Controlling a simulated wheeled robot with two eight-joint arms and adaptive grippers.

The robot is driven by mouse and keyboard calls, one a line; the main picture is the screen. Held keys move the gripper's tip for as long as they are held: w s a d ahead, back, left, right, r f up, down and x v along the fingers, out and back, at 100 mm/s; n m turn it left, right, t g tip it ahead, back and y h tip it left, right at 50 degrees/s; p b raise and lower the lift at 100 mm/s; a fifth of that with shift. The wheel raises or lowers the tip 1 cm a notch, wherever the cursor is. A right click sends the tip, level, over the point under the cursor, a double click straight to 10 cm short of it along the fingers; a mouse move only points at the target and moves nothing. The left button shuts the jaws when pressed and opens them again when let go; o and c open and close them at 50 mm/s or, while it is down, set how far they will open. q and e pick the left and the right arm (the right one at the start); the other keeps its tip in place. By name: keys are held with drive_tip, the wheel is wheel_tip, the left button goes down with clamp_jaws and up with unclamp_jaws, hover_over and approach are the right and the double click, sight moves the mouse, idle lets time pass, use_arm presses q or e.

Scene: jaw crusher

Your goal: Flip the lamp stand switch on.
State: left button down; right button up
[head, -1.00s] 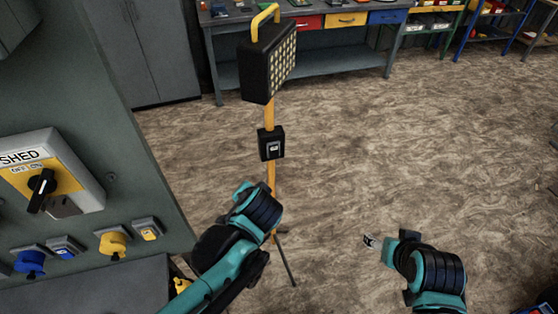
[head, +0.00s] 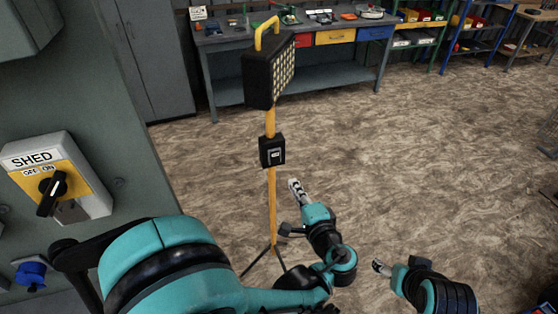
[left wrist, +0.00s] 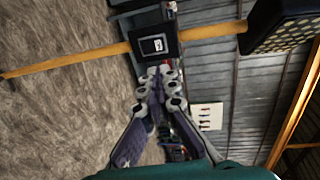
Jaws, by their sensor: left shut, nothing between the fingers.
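The lamp stand has a yellow pole (head: 271,200) with a black lamp head (head: 269,75) on top. A black switch box (head: 272,151) with a pale switch sits midway up the pole. The switch's position is too small to tell. My left gripper (head: 296,188) is shut and empty, to the right of the pole and lower in the picture than the box. In the left wrist view the shut fingertips (left wrist: 160,76) appear just below the switch box (left wrist: 156,45), with no clear contact. My right gripper (head: 380,267) is low at the right, its fingers too small to judge.
A grey panel with a SHED rotary switch (head: 52,190) and a blue knob (head: 31,274) stands at the left. A workbench (head: 300,75) with coloured drawers is behind the lamp. The floor (head: 430,160) to the right is open.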

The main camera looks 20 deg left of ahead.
sight(275, 154)
use_arm(q)
drive_tip(key=shift+a, duration=0.1)
drive_tip(key=b+x, duration=0.3)
drive_tip(key=x, duration=1)
drive_tip(key=shift+w+a+f+b, duration=0.1)
drive_tip(key=shift+w+a+b, duration=0.05)
drive_tip(key=shift+w+b, duration=0.2)
drive_tip(key=shift+w+a+r+p, duration=0.25)
drive_tip(key=shift+r+p, duration=0.1)
drive_tip(key=shift+p, duration=0.5)
drive_tip(key=shift+f+g+h, duration=0.2)
drive_tip(key=shift+g+h, duration=0.1)
drive_tip(key=shift+g, duration=0.1)
drive_tip(key=shift+f, duration=0.1)
